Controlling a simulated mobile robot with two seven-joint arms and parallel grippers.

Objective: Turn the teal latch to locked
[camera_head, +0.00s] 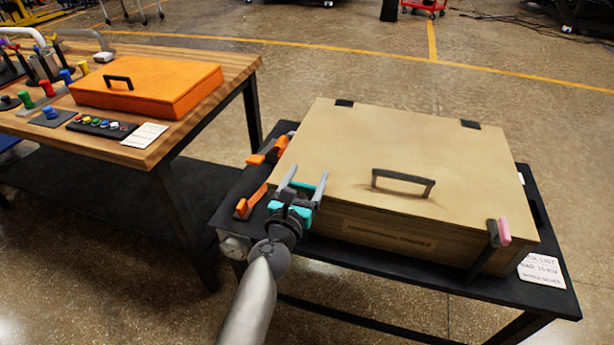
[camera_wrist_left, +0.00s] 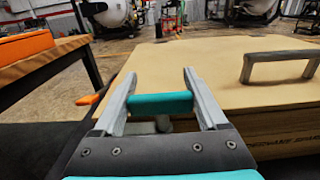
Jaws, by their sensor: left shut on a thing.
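The teal latch shows in the left wrist view as a teal bar (camera_wrist_left: 160,103) lying crosswise between my fingers. In the head view, a bit of the teal latch (camera_head: 303,187) shows at the front left corner of the tan box (camera_head: 340,135); the gripper hides most of it. My left gripper (camera_head: 305,177) is shut on the latch, with one finger on each end of the bar in the left wrist view (camera_wrist_left: 160,76). The box lid is down, with a dark handle (camera_head: 402,181). My right gripper is not in view.
Orange latches (camera_head: 250,204) stand along the box's left side. A pink-handled latch (camera_head: 503,232) is at the front right. The box rests on a black table (camera_head: 553,283) with a printed card (camera_head: 540,269). A wooden bench (camera_head: 190,51) with an orange case (camera_head: 150,85) stands left.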

